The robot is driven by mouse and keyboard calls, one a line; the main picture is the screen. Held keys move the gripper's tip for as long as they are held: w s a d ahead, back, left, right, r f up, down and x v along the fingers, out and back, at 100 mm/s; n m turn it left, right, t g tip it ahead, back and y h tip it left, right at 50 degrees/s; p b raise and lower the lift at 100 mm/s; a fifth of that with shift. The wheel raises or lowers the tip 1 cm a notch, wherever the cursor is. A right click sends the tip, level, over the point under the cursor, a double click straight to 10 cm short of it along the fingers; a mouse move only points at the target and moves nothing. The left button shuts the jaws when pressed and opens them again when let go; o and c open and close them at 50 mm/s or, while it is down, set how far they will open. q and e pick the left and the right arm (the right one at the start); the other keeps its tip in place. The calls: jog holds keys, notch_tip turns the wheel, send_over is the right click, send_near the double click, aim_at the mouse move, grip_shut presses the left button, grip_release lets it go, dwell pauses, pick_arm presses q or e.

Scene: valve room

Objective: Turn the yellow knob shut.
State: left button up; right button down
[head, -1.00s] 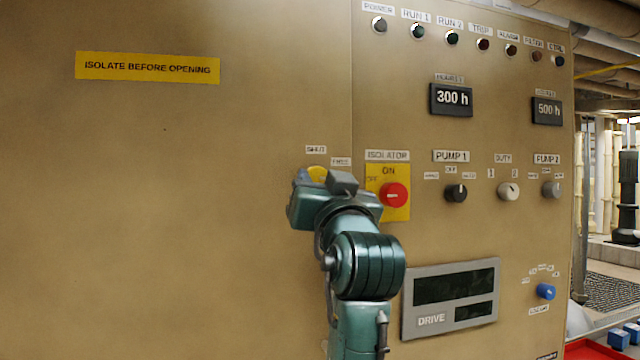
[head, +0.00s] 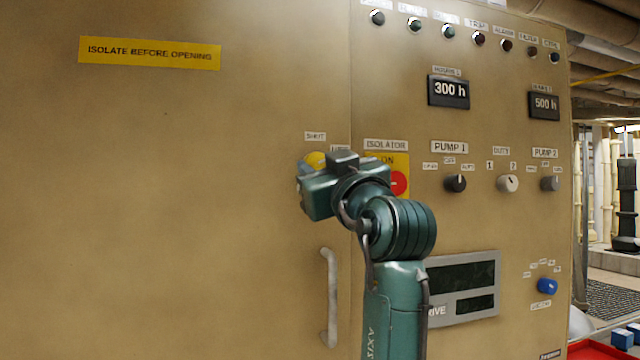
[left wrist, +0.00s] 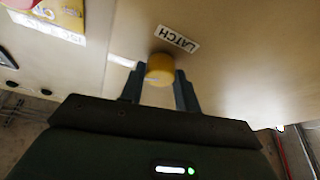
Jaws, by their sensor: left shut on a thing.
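A LATCH label (left wrist: 177,39) is beside the knob there. The knob's pointing direction is hidden. My right gripper is not in view.
Right of the knob is the ISOLATOR switch, with a red knob (head: 398,184) on a yellow plate, partly behind my wrist. A grey door handle (head: 331,298) stands below. The DRIVE display panel (head: 462,288) is at lower right.

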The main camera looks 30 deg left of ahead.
pick_arm(q)
jog(key=n+g+b, duration=0.1)
jog(key=n, duration=0.3)
jog(key=shift+g+y, duration=0.3)
jog(key=shift+g, duration=0.1)
jog(key=n+g, duration=0.1)
jog(key=n, duration=0.1)
jog(key=n+g, duration=0.1)
jog(key=n, duration=0.1)
jog(key=shift+w+d+r+n, duration=0.1)
jog(key=shift+w+r+n, duration=0.1)
jog(key=shift+n, duration=0.1)
jog(key=n+g, duration=0.1)
jog(key=n, duration=0.1)
jog(key=n+p, duration=0.1)
jog(key=n, duration=0.1)
jog(key=shift+r+n+g+h, duration=0.15)
jog(key=shift+n+g+h, duration=0.25)
jog(key=shift+n+g+h+p, duration=0.4)
jog(key=shift+n+h+p, duration=0.15)
jog(key=shift+n, duration=0.65)
jog(key=o, duration=1)
